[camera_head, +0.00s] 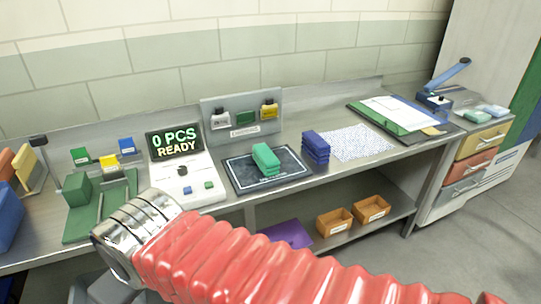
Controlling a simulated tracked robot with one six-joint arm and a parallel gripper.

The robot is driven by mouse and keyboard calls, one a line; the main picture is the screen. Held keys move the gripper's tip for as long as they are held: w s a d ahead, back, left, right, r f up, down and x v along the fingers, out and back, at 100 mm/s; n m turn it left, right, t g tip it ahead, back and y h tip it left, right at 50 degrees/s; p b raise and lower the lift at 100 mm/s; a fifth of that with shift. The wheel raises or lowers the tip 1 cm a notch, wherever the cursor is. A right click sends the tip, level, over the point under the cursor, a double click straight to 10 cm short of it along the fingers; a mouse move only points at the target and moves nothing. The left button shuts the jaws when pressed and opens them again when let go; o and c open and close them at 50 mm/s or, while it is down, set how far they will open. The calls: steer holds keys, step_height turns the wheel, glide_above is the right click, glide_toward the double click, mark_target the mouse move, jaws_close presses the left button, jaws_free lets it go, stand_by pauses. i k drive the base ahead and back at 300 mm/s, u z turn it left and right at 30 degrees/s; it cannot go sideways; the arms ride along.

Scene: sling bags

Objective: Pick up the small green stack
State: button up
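A small green stack (265,159) sits on a dark mat (240,178) in the middle of the grey bench. It looks like several flat green pieces piled together, slightly askew. My red-sleeved arm crosses the lower part of the view, in front of the bench. It ends in a silver cuff at the lower left, apart from the stack. The fingertips of my gripper cannot be made out. Nothing covers the green stack.
A blue stack (316,147) stands just right of the mat. A white counter device (196,186) reading "0 PCS READY" stands left of it. A grey holder panel (243,107) rises behind. A larger green block (77,189) is at left. Orange bins (334,222) sit on the lower shelf.

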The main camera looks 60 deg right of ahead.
mark_target(265, 159)
steer(key=z, duration=0.65)
steer(key=i, duration=0.9)
steer(key=z, duration=0.6)
